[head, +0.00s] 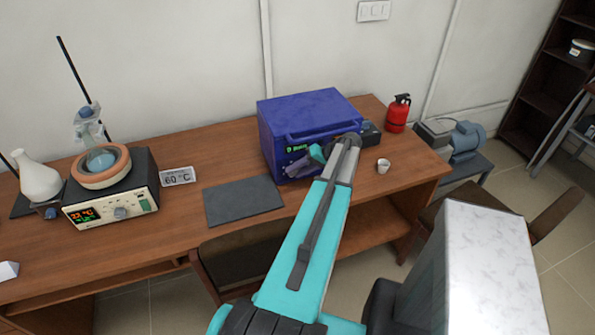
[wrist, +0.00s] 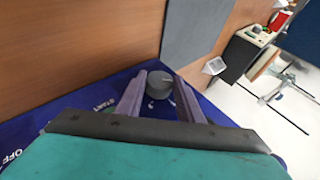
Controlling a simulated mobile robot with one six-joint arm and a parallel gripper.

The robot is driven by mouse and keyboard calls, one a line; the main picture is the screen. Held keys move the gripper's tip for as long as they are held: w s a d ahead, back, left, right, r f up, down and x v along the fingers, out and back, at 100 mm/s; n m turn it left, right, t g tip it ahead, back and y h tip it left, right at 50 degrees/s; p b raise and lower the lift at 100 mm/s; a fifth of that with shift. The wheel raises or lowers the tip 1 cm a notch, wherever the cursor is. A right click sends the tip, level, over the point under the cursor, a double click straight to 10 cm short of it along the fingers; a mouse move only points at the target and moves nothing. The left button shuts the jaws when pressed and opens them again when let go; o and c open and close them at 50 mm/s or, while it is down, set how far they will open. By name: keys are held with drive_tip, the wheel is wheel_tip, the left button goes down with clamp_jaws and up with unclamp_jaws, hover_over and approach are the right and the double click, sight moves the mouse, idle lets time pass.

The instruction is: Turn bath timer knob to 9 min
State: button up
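A blue box-shaped unit (head: 312,108) with a small green display (head: 296,149) stands on the bench in the head view. The display digits are too small to read. My gripper (wrist: 160,78) is at its front panel. In the wrist view, a round grey knob (wrist: 160,85) on the blue panel sits between my two purple-grey fingers, with no clear gap on either side. White marks lie around the knob, but its setting is not readable. START and OFF labels are printed nearby. In the head view my arm hides the knob and much of the panel.
A dark mat (head: 243,201) lies left of the blue unit. A small white cup (head: 383,166) and red extinguisher (head: 398,113) are at right.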

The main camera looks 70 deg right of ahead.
drive_tip(key=shift+c, duration=0.5)
drive_tip(key=shift+d+f+b, duration=0.1)
drive_tip(key=shift+f+b, duration=0.05)
drive_tip(key=shift+b, duration=0.25)
drive_tip(key=shift+s+f+t+y+b, duration=0.2)
drive_tip(key=shift+t+y+b, duration=0.1)
drive_tip(key=shift+t+b, duration=0.35)
drive_tip(key=shift+d+f+m+t+y+b, duration=0.2)
drive_tip(key=shift+m+t+y+b, duration=0.3)
drive_tip(key=shift+t+b, duration=0.45)
drive_tip(key=t+b, duration=0.1)
drive_tip(key=m+t+y+b, duration=0.1)
drive_tip(key=shift+s+f+t, duration=0.15)
drive_tip(key=shift+f+t, duration=0.05)
drive_tip(key=shift+t, duration=0.1)
drive_tip(key=shift+t+b, duration=0.3)
drive_tip(key=shift+b, duration=0.1)
drive_tip(key=shift+r, duration=0.1)
drive_tip(key=o, duration=1.1)
